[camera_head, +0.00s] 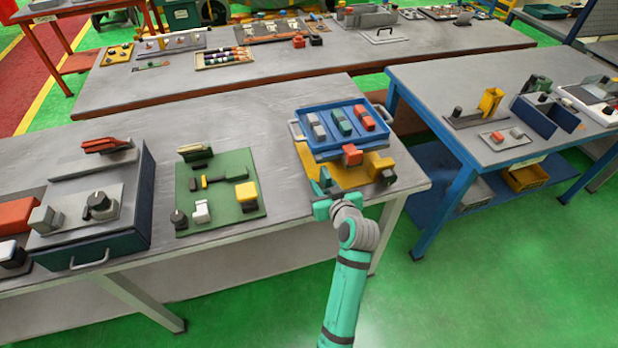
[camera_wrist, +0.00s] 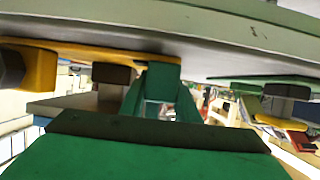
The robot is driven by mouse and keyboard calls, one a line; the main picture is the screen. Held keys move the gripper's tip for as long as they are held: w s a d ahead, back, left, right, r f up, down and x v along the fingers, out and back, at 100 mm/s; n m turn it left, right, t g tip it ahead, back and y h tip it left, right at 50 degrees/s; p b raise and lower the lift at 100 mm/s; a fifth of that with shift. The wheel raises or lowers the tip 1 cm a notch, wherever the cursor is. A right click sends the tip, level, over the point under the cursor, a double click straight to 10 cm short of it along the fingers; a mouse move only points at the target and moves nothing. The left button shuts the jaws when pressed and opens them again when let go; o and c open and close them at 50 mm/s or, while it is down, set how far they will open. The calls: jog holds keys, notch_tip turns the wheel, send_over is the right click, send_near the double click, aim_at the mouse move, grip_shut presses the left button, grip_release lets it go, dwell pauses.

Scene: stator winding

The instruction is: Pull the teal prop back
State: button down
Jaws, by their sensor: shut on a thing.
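My gripper (camera_head: 327,195) is at the front edge of the grey bench, just before the yellow base plate (camera_head: 350,178). It is shut on a small teal piece, the teal prop (camera_head: 325,178), at the plate's front left corner. In the wrist view my green fingers (camera_wrist: 161,100) close on the teal prop (camera_wrist: 160,73), which shows as a green block beside the yellow plate. The fingers hide part of it. A blue tray (camera_head: 318,157) sits above the yellow plate, with grey, teal and red blocks in it.
A red block (camera_head: 352,155) and a dark knob (camera_head: 388,178) are close to my gripper. A green board (camera_head: 225,215) with several parts lies to the left. A blue-legged table (camera_head: 450,90) stands to the right. The green floor (camera_head: 470,290) at the front right is clear.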

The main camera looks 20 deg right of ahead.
jog(key=shift+s, duration=0.35)
jog(key=c, duration=1.3)
grip_release()
jog(key=shift+c, duration=0.2)
jog(key=v, duration=1.1)
jog(key=shift+w, duration=0.1)
